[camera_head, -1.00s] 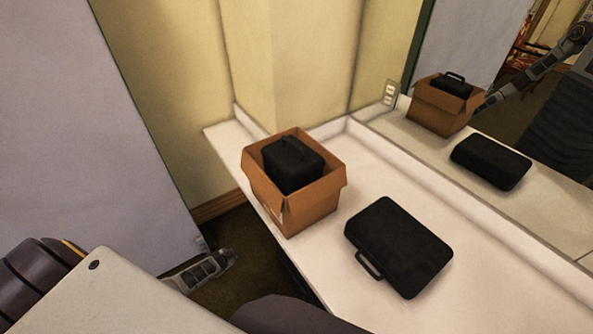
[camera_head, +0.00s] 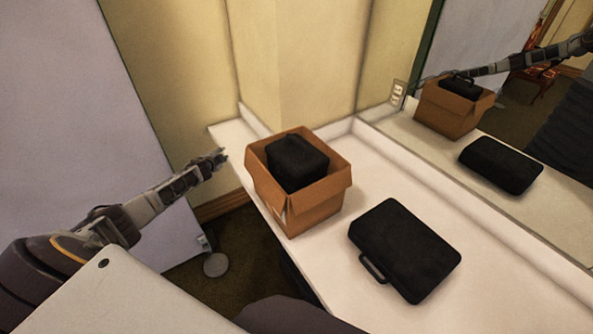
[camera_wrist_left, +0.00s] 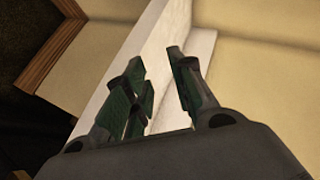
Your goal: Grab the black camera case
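A black camera case (camera_head: 297,160) stands inside an open cardboard box (camera_head: 318,213) on the white counter. A second black camera case (camera_head: 405,250) lies flat on the counter to the right of the box, its handle toward the lower left. My left gripper (camera_head: 222,157) is in the air left of the box, apart from it and near the counter's end. In the left wrist view its fingers (camera_wrist_left: 158,88) are spread with nothing between them; the counter shows behind. No case shows in that view. My right gripper is not in view.
The white counter (camera_head: 490,290) runs along a wall mirror (camera_head: 560,215) that reflects the box, the flat case and my arm. A wall corner (camera_head: 305,70) stands behind the box. A large pale panel (camera_head: 75,130) is at the left.

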